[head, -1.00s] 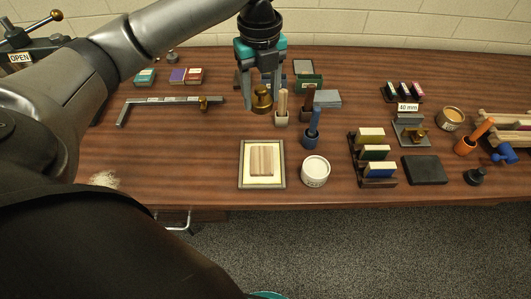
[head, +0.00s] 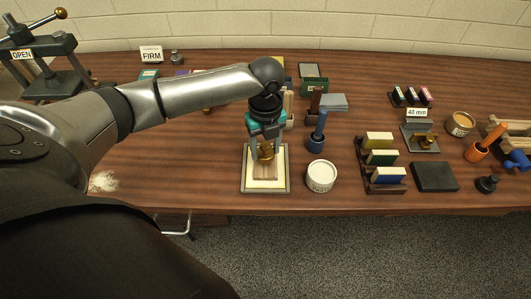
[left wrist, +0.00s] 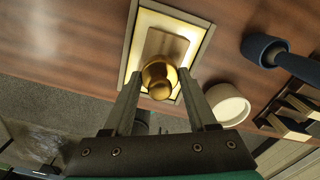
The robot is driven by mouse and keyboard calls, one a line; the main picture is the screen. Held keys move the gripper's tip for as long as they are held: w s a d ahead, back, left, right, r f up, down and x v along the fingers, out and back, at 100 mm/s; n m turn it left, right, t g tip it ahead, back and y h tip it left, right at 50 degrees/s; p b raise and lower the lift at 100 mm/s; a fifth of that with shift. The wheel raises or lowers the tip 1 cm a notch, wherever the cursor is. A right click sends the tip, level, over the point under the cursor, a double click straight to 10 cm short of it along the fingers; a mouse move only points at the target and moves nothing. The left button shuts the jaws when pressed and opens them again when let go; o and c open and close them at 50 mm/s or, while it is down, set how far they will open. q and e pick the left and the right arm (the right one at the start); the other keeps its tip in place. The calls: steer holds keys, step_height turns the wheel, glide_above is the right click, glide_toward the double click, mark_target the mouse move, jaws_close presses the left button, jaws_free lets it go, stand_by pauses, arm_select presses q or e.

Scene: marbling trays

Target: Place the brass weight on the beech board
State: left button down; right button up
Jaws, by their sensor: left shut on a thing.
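The brass weight (head: 266,153) is a small knobbed piece between the fingers of my left gripper (head: 266,148). It also shows in the left wrist view (left wrist: 158,82), between the two fingers. In the left wrist view the board (left wrist: 168,42) shows partly behind the weight. The weight is over the board; I cannot tell whether they touch. My right gripper is out of view.
A round white tub (head: 320,177) stands just right of the tray, with a blue-handled tool (head: 318,135) behind it. A rack of coloured blocks (head: 382,163) and a dark slab (head: 434,177) are farther right. The table's front edge is close below the tray.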

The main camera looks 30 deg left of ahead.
mark_target(266, 144)
arm_select(q)
steer(key=shift+f, duration=1.05)
steer(key=shift+f, duration=0.15)
steer(key=shift+c, duration=1)
jaws_free()
step_height(266, 144, up, 12)
steer(key=shift+r+p, duration=0.15)
steer(key=shift+p, duration=0.75)
